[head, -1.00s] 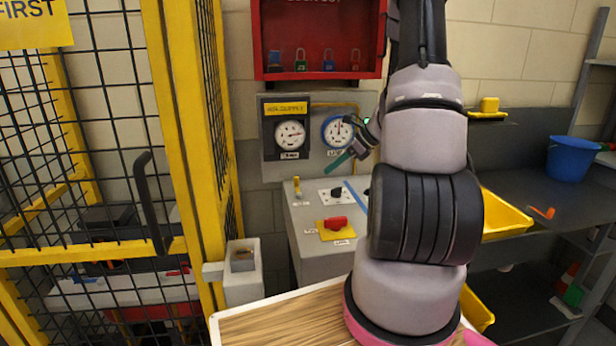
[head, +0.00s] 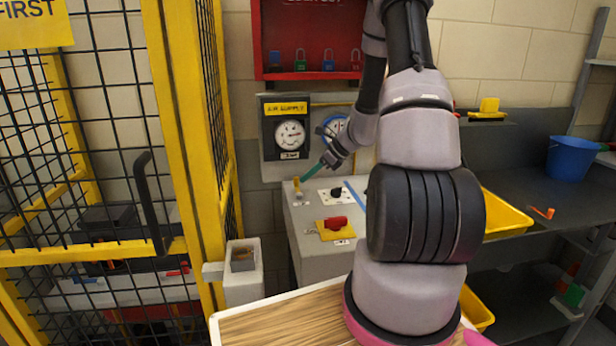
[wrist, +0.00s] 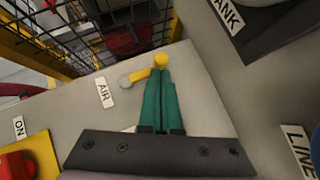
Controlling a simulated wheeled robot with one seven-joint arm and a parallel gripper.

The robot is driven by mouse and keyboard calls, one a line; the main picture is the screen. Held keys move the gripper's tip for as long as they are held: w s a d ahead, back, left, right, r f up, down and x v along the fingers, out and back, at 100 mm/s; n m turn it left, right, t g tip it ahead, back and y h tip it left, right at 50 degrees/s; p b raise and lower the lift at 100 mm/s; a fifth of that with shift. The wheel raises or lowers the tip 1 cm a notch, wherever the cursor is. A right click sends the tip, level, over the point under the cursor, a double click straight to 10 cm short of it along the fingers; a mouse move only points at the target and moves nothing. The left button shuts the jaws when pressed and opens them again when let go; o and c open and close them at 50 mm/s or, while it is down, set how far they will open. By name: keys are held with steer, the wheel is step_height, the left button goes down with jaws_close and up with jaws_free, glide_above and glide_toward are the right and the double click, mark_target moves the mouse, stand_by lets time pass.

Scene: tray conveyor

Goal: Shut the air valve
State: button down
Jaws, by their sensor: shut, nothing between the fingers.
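The air valve's yellow lever (head: 297,187) stands at the back left of the grey cabinet top (head: 325,250). In the wrist view the yellow lever (wrist: 140,74) runs from a round grey pivot to a yellow knob, beside a label reading AIR (wrist: 104,92). My gripper (head: 305,180) has green fingers, pressed together and empty. In the wrist view the gripper's fingertips (wrist: 160,75) are right at the knob end of the lever and overlap it slightly. I cannot tell whether they touch it.
A red switch on a yellow plate (head: 335,227) and a black knob on a white plate (head: 337,193) share the cabinet top. Behind are an AIR SUPPLY gauge (head: 290,134) and a blue-rimmed gauge (head: 332,127), partly hidden by my arm. A yellow mesh fence (head: 185,150) stands left.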

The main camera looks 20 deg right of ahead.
mark_target(290, 195)
steer(key=shift+w+a+n+g, duration=0.15)
steer(key=shift+w+n+g, duration=0.1)
steer(key=shift+n+g, duration=0.25)
steer(key=n+g, duration=0.1)
steer(key=w+a+n+g+y, duration=0.1)
steer(key=n, duration=0.1)
steer(key=shift+a+n+y, duration=0.1)
steer(key=shift+n+y, duration=0.2)
steer(key=shift+w+a, duration=0.15)
steer(key=shift+a, duration=0.65)
steer(key=shift+w+a, duration=0.15)
steer(key=shift+a, duration=0.6)
steer(key=shift+s+a, duration=0.2)
steer(key=shift+a, duration=0.35)
steer(key=shift+s+a, duration=0.2)
steer(key=shift+a, duration=0.45)
steer(key=shift+s, duration=0.1)
steer(key=shift+s+d, duration=0.5)
steer(key=shift+s, duration=0.1)
